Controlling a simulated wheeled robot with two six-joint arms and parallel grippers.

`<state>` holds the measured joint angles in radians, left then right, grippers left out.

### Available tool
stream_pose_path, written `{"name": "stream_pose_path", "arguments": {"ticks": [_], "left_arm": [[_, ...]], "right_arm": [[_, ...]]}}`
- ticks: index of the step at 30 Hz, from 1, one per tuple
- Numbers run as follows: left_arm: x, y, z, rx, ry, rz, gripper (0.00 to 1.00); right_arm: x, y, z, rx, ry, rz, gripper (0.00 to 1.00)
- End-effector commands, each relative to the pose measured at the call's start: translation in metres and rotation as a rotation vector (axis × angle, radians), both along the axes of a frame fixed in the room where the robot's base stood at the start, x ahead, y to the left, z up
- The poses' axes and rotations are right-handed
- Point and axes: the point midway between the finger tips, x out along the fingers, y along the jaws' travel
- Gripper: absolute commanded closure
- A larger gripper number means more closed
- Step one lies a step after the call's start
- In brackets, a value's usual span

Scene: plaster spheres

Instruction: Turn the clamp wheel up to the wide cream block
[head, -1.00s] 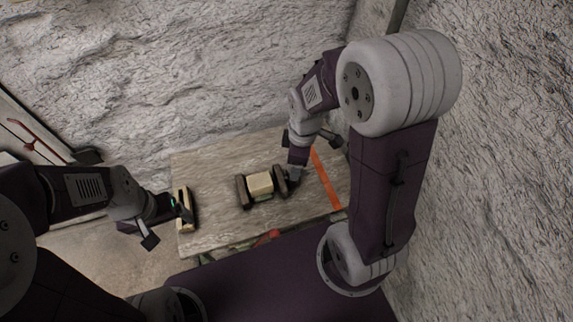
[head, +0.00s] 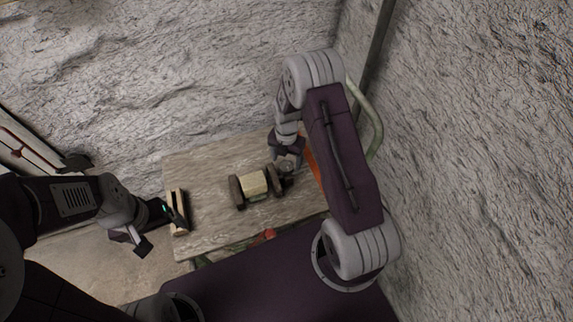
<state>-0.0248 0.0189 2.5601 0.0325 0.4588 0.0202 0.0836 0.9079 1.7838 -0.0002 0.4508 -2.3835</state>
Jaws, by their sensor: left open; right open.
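The wide cream block (head: 254,184) sits between two dark brown clamp jaws, the left jaw (head: 236,191) and the right jaw (head: 275,179), on the wooden table. Whether both jaws touch the block is too small to tell. The clamp wheel (head: 287,168) appears as a small grey shape just right of the right jaw, partly hidden by my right gripper. My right gripper (head: 286,157) is open and points down at the wheel; contact cannot be told.
The wooden table (head: 215,225) is clear between the pale bar and the clamp. An orange strip (head: 313,166) lies at its right, partly behind my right arm. A red object (head: 266,235) shows at the front edge. Rough plaster walls (head: 480,160) stand behind and to the right.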

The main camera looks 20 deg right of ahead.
Motion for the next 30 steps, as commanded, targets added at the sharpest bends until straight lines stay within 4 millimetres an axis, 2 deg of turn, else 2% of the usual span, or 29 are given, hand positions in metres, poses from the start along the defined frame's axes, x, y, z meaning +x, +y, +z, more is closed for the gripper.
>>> {"name": "stream_pose_path", "arguments": {"ticks": [3, 6, 15, 21, 22, 30], "left_arm": [[0.0, 0.0, -0.001, 0.0, 0.0, 0.0, 0.16], [0.0, 0.0, -0.001, 0.0, 0.0, 0.0, 0.16], [0.0, 0.0, -0.001, 0.0, 0.0, 0.0, 0.16], [0.0, 0.0, -0.001, 0.0, 0.0, 0.0, 0.16], [0.0, 0.0, -0.001, 0.0, 0.0, 0.0, 0.16], [0.0, 0.0, -0.001, 0.0, 0.0, 0.0, 0.16]], "right_arm": [[-0.001, 0.0, -0.021, 0.0, 0.001, -0.001, 0.29], [0.0, 0.0, -0.03, 0.0, 0.0, -0.001, 0.29], [0.0, 0.0, -0.034, 0.0, 0.0, -0.001, 0.29], [0.0, 0.0, -0.034, 0.001, -0.001, -0.001, 0.85], [0.0, 0.0, -0.034, 0.001, -0.001, -0.001, 0.91], [0.0, 0.0, -0.033, 0.0, 0.0, -0.036, 0.91]]}}
